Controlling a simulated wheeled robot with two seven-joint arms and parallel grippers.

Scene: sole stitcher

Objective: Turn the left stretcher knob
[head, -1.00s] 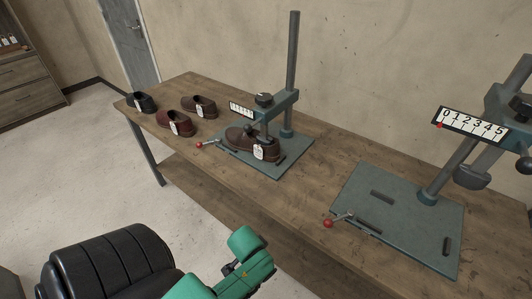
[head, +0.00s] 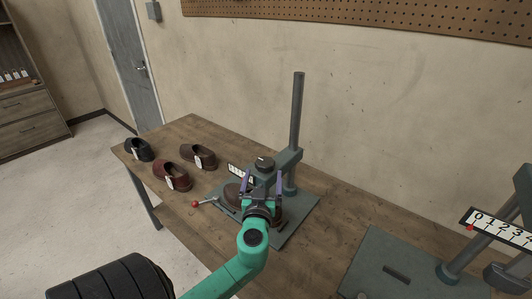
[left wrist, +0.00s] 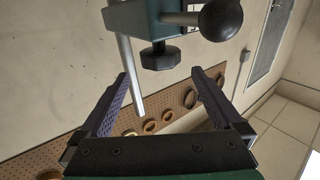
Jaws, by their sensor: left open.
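The left stretcher's knob (head: 265,162) is a dark lobed disc on top of the grey-green carriage, left of the post. My left gripper (head: 265,184) is open in front of this stretcher. Its two purple fingers stand apart, one to each side below the knob in the picture. In the left wrist view the black knob (left wrist: 160,56) sits just beyond the fingertips, centred between them, and no finger visibly touches it. A brown shoe (head: 232,194) on the stretcher is partly hidden by my gripper. My right gripper is not in view.
A red-tipped lever (head: 196,204) sticks out at the stretcher's left. Several tagged shoes, including a red one (head: 172,175), stand on the bench's left end. The second stretcher (head: 385,262) is at the right. Clear bench (head: 350,205) lies between the stretchers.

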